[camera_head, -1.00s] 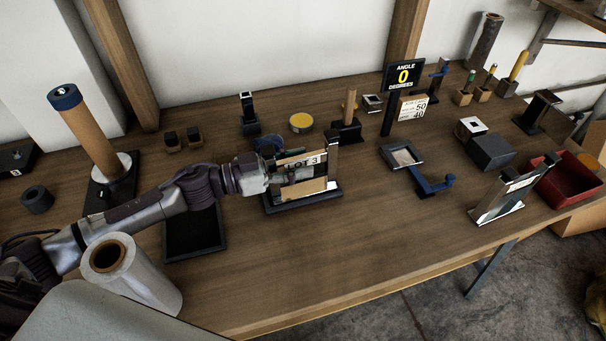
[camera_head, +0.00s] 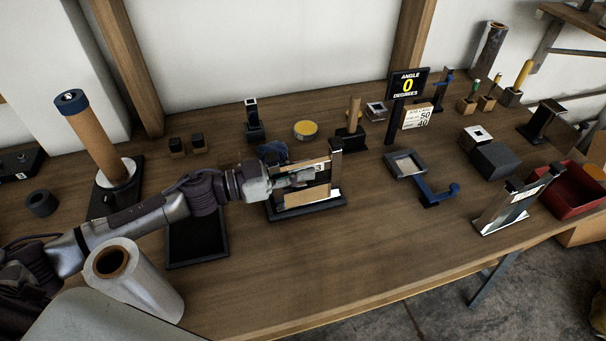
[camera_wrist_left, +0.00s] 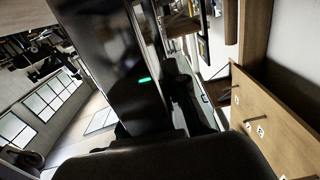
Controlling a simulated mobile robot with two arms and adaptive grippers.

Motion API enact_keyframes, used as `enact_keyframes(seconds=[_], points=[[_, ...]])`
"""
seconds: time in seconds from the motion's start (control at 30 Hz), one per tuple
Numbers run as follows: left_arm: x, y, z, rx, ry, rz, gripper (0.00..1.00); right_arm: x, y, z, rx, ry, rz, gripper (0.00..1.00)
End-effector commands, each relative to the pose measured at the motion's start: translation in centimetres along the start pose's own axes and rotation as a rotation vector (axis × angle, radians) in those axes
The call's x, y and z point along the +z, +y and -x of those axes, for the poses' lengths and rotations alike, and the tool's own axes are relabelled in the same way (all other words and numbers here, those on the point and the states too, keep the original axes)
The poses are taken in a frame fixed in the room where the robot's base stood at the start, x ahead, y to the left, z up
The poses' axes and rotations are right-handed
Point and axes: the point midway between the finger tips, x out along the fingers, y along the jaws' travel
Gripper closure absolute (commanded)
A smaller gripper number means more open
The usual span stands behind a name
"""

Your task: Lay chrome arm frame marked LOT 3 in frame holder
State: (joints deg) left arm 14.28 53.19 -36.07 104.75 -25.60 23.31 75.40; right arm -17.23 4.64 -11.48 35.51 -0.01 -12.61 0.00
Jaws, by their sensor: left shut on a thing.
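The chrome arm frame (camera_head: 304,196) has a pale label whose "3" shows past my gripper; the rest of the label is covered. It stands upright at the black frame holder (camera_head: 322,208), which has a flat base and a dark post at the right. Whether the frame is fully seated cannot be told. My left gripper (camera_head: 300,179) reaches in from the left, its fingers shut on the frame's upper part. In the left wrist view, a dark panel and black gripper parts fill the middle, with the grip itself unclear. My right gripper is not in view.
A black tray (camera_head: 197,244) lies below my left forearm, and a film roll (camera_head: 150,290) stands at the front left. A similar frame in a stand (camera_head: 512,203) and a red bin (camera_head: 573,190) are at the right. The front middle of the bench is clear.

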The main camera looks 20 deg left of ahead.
Motion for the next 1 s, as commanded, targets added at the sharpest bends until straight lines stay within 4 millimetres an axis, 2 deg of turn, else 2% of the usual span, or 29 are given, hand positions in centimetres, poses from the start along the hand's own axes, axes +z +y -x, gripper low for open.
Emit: enact_keyframes(seconds=[0.17,0.33,0.7,0.83,1.0], points=[[-1.7,0.0,0.0,0.003,0.004,-0.005,1.00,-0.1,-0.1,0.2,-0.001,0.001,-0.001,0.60],[-4.3,0.0,0.0,0.003,0.005,-0.008,1.00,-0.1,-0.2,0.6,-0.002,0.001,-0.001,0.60],[-9.1,6.6,-3.9,0.008,0.008,-0.004,1.00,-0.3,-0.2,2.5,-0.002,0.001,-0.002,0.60],[-10.2,8.4,-4.9,0.005,0.006,-0.003,1.00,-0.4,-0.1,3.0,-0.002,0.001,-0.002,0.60],[-10.9,9.5,-5.6,0.002,0.006,-0.003,1.00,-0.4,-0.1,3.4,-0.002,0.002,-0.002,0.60]])
